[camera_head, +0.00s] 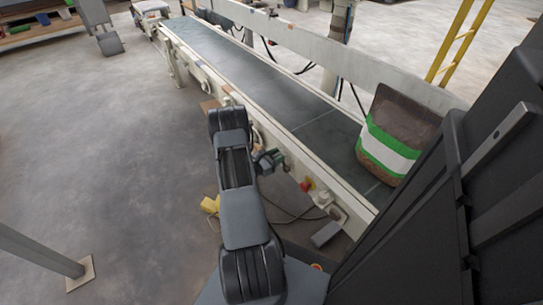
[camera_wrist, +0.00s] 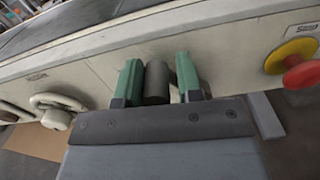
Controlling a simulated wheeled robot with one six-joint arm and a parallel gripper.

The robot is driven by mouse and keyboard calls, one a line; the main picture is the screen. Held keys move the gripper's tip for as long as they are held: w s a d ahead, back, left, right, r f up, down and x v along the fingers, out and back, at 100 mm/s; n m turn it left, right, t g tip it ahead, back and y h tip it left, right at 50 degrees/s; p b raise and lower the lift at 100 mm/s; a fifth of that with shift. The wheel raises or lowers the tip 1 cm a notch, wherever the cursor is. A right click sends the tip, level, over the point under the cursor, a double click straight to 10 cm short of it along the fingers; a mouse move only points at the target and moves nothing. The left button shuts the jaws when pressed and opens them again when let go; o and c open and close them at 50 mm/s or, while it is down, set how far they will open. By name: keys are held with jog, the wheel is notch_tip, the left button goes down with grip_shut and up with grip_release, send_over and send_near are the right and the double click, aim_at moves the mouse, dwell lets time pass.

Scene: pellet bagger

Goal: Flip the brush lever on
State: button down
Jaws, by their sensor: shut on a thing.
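My gripper (camera_wrist: 157,82) has its two green fingers on either side of a dark grey cylindrical grip, which looks like the brush lever (camera_wrist: 156,84). The gripper is shut on it, against the cream side panel of the conveyor. The lever's base and pivot are hidden, so its angle is hard to tell. In the head view my gripper (camera_head: 270,162) is at the conveyor's near side, and the lever cannot be made out there.
A red knob on a yellow base (camera_wrist: 299,65) is right of my gripper. A cream curved handle (camera_wrist: 58,103) is at left. A brown, white and green bag (camera_head: 393,140) stands on the conveyor belt (camera_head: 265,85). Cables lie on the floor below; open floor (camera_head: 100,140) is at left.

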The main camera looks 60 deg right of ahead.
jog(key=shift+a+f, duration=0.2)
jog(key=shift+f, duration=0.1)
jog(key=c, duration=1.1)
grip_release()
jog(key=shift+o, duration=0.9)
jog(key=shift+d+r, duration=0.1)
jog(key=p+v, duration=0.3)
jog(key=v, duration=1)
jog(key=shift+a, duration=0.35)
jog(key=shift+w+r, duration=0.1)
jog(key=shift+w, duration=0.05)
